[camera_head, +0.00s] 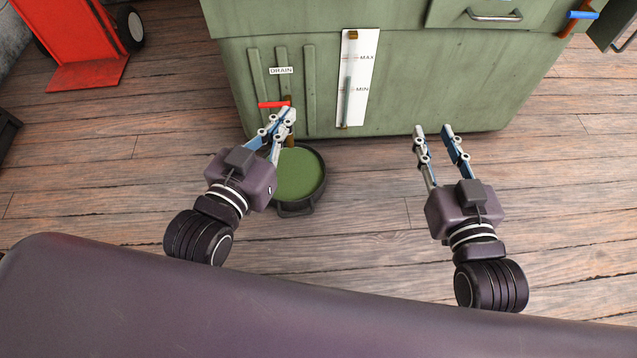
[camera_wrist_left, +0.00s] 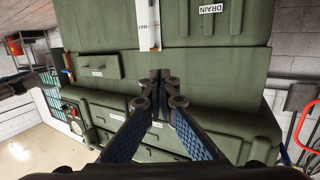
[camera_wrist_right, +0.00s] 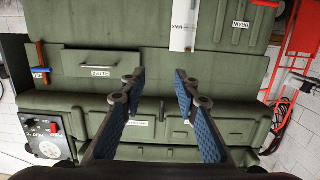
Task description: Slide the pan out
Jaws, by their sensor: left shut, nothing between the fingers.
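The pan (camera_head: 299,176) is a round black pan holding green liquid. It sits on the wooden floor at the foot of the green machine, below the DRAIN label (camera_head: 281,71), with a handle lug at its near rim. My left gripper (camera_head: 287,112) is shut and empty, above the pan's left far side near the red drain lever (camera_head: 273,104). It hides part of the pan's left edge. In the left wrist view its fingertips (camera_wrist_left: 160,78) meet. My right gripper (camera_head: 433,130) is open and empty, to the right of the pan, in front of the machine's lower right edge.
The green machine (camera_head: 430,85) fills the back, with a MAX/MIN level gauge (camera_head: 355,80) on its front. A red hand truck (camera_head: 85,50) stands at the far left. The wooden floor (camera_head: 365,225) between the pan and my right gripper is clear.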

